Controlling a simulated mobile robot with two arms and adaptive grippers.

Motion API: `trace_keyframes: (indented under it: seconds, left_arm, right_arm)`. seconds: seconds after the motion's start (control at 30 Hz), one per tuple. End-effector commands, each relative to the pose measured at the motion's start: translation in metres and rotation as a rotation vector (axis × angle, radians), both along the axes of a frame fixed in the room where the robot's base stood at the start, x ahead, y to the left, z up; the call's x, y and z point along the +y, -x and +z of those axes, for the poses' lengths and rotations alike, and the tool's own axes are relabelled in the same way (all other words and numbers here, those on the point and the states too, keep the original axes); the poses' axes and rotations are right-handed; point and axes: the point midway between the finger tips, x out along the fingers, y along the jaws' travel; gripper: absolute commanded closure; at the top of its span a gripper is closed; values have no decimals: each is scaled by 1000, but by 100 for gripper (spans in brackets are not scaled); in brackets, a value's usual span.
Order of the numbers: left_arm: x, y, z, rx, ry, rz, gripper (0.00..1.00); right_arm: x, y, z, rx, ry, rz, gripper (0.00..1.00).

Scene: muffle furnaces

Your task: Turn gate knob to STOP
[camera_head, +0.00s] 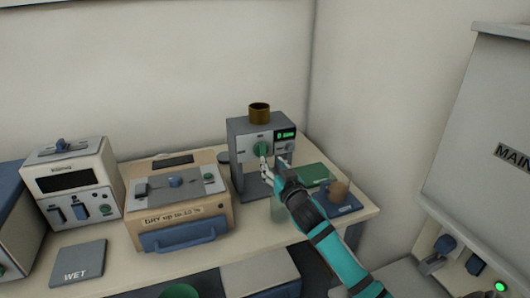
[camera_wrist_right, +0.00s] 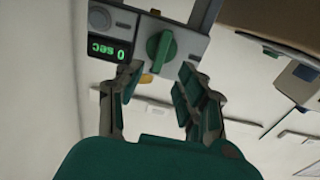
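The green gate knob (camera_head: 262,149) is on the front of a grey bench device (camera_head: 240,128) with a brown cup-like top. In the wrist view the knob (camera_wrist_right: 160,50) has a raised grip bar lying nearly along the picture's vertical. A green display reading "0 sec" (camera_wrist_right: 108,49) is beside it. No STOP marking is legible. My right gripper (camera_head: 275,166) is open in front of the device. In the wrist view its fingertips (camera_wrist_right: 158,80) are spread, with the knob beyond them, roughly between them; no contact is visible. My left gripper is not in view.
Left of the device are a tan box (camera_head: 220,212) with a blue handle and a white instrument (camera_head: 90,150). A grey WET pad (camera_head: 78,262) lies at the front left. A brown cup (camera_head: 338,190) on a blue base and a green pad (camera_head: 312,174) are at right.

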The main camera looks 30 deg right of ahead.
Motion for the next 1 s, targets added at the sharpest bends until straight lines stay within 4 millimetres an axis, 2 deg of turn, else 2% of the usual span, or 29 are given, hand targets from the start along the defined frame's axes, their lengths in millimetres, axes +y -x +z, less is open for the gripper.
trace_keyframes:
  seconds: [0.1, 0.3, 0.5, 0.77, 1.0]
  left_arm:
    - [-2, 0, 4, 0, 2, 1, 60]
    - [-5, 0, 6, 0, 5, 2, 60]
    - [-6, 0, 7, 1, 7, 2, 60]
    - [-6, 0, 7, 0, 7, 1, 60]
    - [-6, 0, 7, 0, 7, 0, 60]
  right_arm:
    - [-6, -26, 2, 0, 0, -1, 62]
    - [-13, -55, 0, 0, 0, 0, 62]
    - [-16, -67, 0, 0, 0, 1, 62]
    - [-16, -68, 0, 0, 0, 1, 62]
    - [-16, -68, 0, 0, 0, 1, 91]
